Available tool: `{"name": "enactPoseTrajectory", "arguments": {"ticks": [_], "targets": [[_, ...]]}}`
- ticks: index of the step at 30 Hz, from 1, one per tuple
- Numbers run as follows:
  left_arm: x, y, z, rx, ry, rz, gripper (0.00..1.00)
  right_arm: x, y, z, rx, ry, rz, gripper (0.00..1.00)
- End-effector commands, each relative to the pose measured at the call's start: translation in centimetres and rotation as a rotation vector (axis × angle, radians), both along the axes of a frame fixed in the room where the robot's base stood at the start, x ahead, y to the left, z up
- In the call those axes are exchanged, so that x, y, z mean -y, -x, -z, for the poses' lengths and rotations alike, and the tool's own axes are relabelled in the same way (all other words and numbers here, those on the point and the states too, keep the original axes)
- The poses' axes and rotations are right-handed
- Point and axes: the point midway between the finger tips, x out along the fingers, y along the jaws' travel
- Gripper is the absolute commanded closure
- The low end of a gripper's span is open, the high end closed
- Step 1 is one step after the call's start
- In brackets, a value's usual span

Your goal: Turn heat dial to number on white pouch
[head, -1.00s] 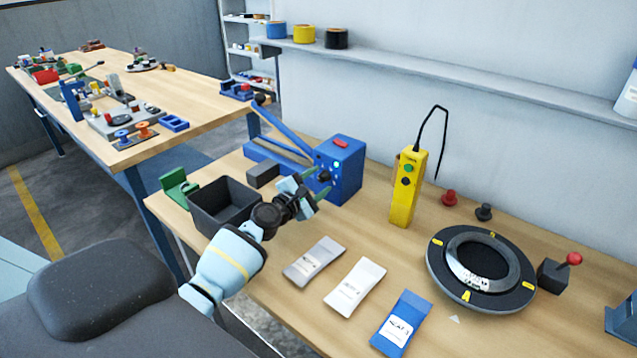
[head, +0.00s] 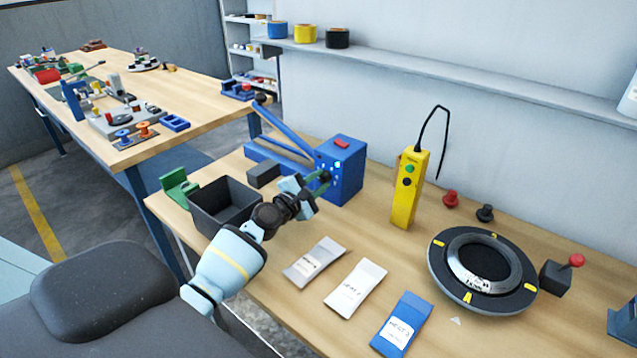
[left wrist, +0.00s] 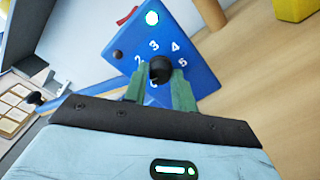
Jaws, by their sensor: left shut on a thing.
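The blue heat sealer box (head: 345,182) stands at the back of the bench. Its face (left wrist: 200,72) carries a black heat dial (left wrist: 160,67) ringed by white numbers; 2, 3, 4 and 5 can be read, and another below is partly hidden. My left gripper (head: 318,185) is at this face; its green fingers (left wrist: 160,88) are shut on the dial from both sides. The dial's pointer cannot be made out. The white pouch (head: 356,286) lies flat in front, between a grey pouch (head: 315,262) and a blue pouch (head: 402,323). Its label seems to read HEAT and a blurred number.
A dark open bin (head: 224,212) stands left of my gripper, with a grey block (head: 263,174) behind it. A yellow control box (head: 406,190) stands right of the sealer. A round black turntable (head: 440,275) is further right. Bench between the sealer and pouches is clear.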

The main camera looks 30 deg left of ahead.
Motion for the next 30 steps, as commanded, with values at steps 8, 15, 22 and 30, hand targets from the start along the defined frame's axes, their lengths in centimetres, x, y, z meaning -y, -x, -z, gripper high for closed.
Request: {"name": "enactPoseTrajectory", "arguments": {"ticks": [8, 15, 22, 30], "targets": [[0.0, 0.0, 0.4, 0.012, -0.211, 0.001, 0.96, -0.1, 1.0, 1.2, -0.028, -0.003, 0.002, 0.64], [0.0, 0.0, 0.3, 0.030, -0.426, 0.001, 0.96, -0.4, 1.6, 2.1, -0.047, -0.012, 0.011, 0.64], [-0.1, 0.0, 0.2, 0.045, -0.600, 0.000, 0.96, -0.6, 1.9, 2.6, -0.057, -0.014, 0.013, 0.64], [0.0, 0.0, 0.2, 0.056, -0.733, 0.001, 0.96, -0.5, 2.0, 2.8, -0.061, -0.013, 0.011, 0.64]]}}
